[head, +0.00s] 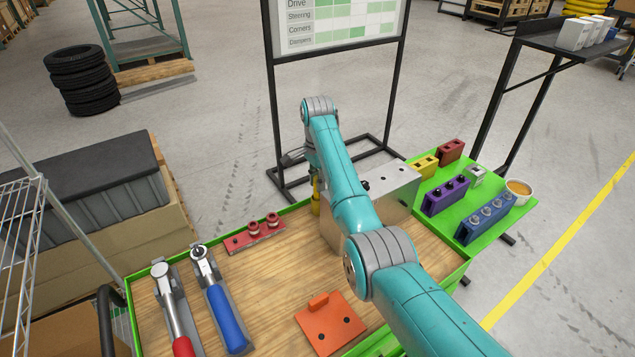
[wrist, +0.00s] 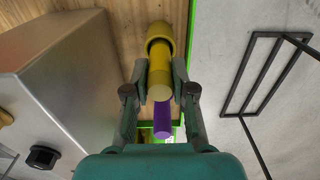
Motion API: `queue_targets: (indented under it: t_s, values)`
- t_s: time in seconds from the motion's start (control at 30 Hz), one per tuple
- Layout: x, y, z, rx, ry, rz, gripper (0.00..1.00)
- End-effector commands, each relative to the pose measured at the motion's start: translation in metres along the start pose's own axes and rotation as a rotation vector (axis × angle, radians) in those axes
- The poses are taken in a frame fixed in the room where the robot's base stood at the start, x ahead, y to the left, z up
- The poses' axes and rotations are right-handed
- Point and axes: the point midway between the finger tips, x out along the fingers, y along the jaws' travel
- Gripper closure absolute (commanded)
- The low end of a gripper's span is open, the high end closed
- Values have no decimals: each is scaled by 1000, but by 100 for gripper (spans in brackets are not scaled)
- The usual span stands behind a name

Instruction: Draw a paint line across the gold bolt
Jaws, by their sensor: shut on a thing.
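My gripper (wrist: 166,88) is shut on a yellow paint marker (wrist: 159,70), a cylinder with a wider section at its far end. In the head view the marker (head: 316,197) hangs near the table's back edge, left of the grey metal block (head: 408,188); most of my gripper there is hidden by my arm. In the wrist view the block (wrist: 60,60) is to the left, apart from the marker. A gold rounded piece, possibly the gold bolt (wrist: 5,116), shows at the left edge. A black bolt (wrist: 42,157) sticks out nearby.
A purple cylinder (wrist: 162,122) shows between my fingers. A red holder (head: 255,235), two wrenches (head: 172,310) (head: 222,305) and an orange plate (head: 328,325) lie on the table. Coloured bolt holders (head: 445,196) and a bowl (head: 519,190) stand on the green shelf at right.

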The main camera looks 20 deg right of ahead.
Motion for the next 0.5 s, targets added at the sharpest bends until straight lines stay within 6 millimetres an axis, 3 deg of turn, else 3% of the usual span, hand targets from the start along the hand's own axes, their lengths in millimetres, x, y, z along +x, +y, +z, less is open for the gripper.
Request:
queue_targets:
  t_s: [0.5]
  values:
    - [-36,0,0,0,1,-2,100]
